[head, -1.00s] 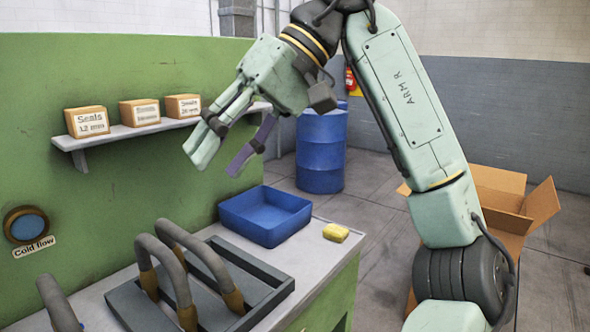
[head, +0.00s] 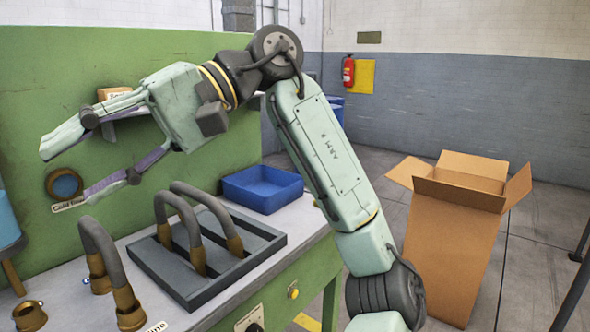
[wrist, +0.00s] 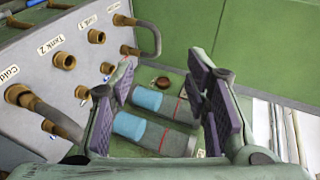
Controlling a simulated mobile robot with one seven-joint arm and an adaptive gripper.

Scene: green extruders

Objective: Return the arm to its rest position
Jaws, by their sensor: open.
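My gripper (head: 68,172) is in the left part of the head view, raised above the bench and pointing left, with its fingers spread wide apart. It holds nothing. In the wrist view the open fingers (wrist: 160,90) have purple pads. Behind them lie two dark cylinders with blue bands (wrist: 145,98) on a green surface. My arm arches from the lower middle up to a high elbow and then left. Part of the shelf and its boxes is hidden behind my gripper.
A dark tray (head: 166,262) with curved hoses stands on the bench, a blue bin (head: 262,190) behind it. A tall open cardboard box (head: 450,245) stands right of my arm. The wrist view shows a grey panel (wrist: 28,70) with brass fittings and a hose.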

